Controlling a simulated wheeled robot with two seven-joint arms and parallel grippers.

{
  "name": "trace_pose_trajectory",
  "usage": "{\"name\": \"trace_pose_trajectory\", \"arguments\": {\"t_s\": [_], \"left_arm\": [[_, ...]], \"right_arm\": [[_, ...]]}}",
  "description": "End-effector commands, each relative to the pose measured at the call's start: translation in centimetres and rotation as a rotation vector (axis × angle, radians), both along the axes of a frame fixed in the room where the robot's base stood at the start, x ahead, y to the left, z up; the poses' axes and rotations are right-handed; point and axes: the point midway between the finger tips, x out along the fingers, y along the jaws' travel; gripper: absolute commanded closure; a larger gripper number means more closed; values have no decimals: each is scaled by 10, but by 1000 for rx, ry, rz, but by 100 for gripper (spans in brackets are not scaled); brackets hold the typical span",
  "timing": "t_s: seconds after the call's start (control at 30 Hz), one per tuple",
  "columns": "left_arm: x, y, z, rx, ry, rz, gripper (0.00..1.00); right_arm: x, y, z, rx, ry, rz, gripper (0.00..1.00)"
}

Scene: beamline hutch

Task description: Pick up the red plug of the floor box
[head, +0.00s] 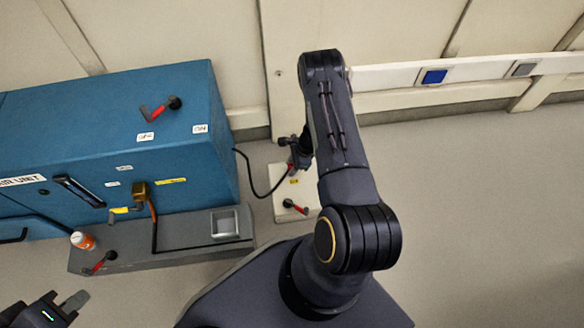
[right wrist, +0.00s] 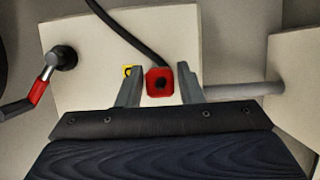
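The red plug (right wrist: 160,82) is in the right wrist view, with a black cable running up from it. In the head view it is a small red spot (head: 291,170) at the floor box (head: 280,180), partly covered by my right gripper (head: 293,163). In the right wrist view the fingers of my right gripper (right wrist: 160,92) stand on either side of the plug, with a narrow gap showing at each side. My left gripper (head: 68,304) is at the bottom left of the head view, far from the plug, partly cut off; its opening is unclear.
A red-handled lever (head: 295,207) is on the floor box, also in the right wrist view (right wrist: 45,80). A blue cabinet (head: 200,110) and a grey plinth (head: 190,240) with an orange-and-white bottle (head: 82,240) stand left. Floor at right (head: 480,200) is clear.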

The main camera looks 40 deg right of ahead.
Motion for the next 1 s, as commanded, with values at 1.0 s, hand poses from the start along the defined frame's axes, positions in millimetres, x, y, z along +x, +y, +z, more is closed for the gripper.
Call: {"name": "trace_pose_trajectory", "arguments": {"t_s": [1.0], "left_arm": [[0, 0, 37, 0, 0, 0, 100]], "right_arm": [[-14, 13, 60, 4, 2, -4, 100]]}}
